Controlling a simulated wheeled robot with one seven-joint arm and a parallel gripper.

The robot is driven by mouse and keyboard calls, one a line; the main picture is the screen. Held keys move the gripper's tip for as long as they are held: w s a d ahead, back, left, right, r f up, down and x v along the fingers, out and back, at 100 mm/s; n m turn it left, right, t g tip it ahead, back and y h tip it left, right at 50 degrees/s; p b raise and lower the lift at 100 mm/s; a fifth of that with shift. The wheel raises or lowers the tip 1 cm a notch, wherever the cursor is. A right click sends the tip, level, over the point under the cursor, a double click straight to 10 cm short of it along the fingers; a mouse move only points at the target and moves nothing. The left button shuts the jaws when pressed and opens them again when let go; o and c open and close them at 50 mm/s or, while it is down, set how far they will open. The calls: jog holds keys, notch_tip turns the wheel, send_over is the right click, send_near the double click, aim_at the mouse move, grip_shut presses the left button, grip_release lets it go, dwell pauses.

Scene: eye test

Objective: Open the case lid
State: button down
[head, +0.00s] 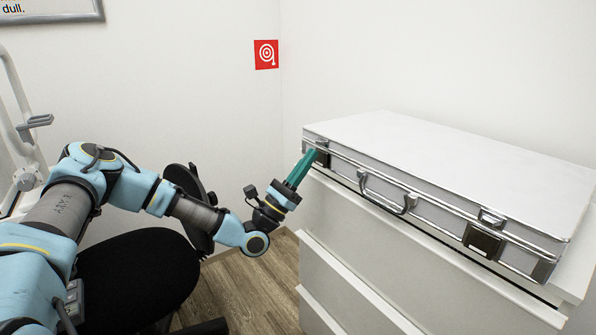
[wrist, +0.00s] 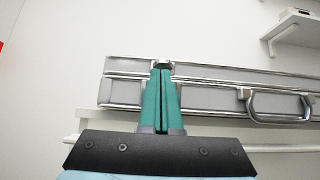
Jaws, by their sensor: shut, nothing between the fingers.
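A white case (head: 450,170) with metal edges lies on a white drawer cabinet, its lid down. Its front has a handle (head: 386,195), a right latch (head: 484,232) and a left latch (head: 321,150). My gripper (head: 312,153) has its teal fingers shut with nothing between them, and the tips are at the left latch. In the wrist view the fingertips (wrist: 162,70) overlap the lower part of the left latch (wrist: 162,63); whether they touch it I cannot tell. The handle also shows in the wrist view (wrist: 280,107), to the right of the fingers.
The white drawer cabinet (head: 345,240) stands under the case. A black chair (head: 135,275) is below and behind my arm. A wall shelf (wrist: 295,27) shows at the upper right in the wrist view. The air above the lid is clear.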

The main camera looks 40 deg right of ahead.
jog(key=shift+d+r, duration=0.35)
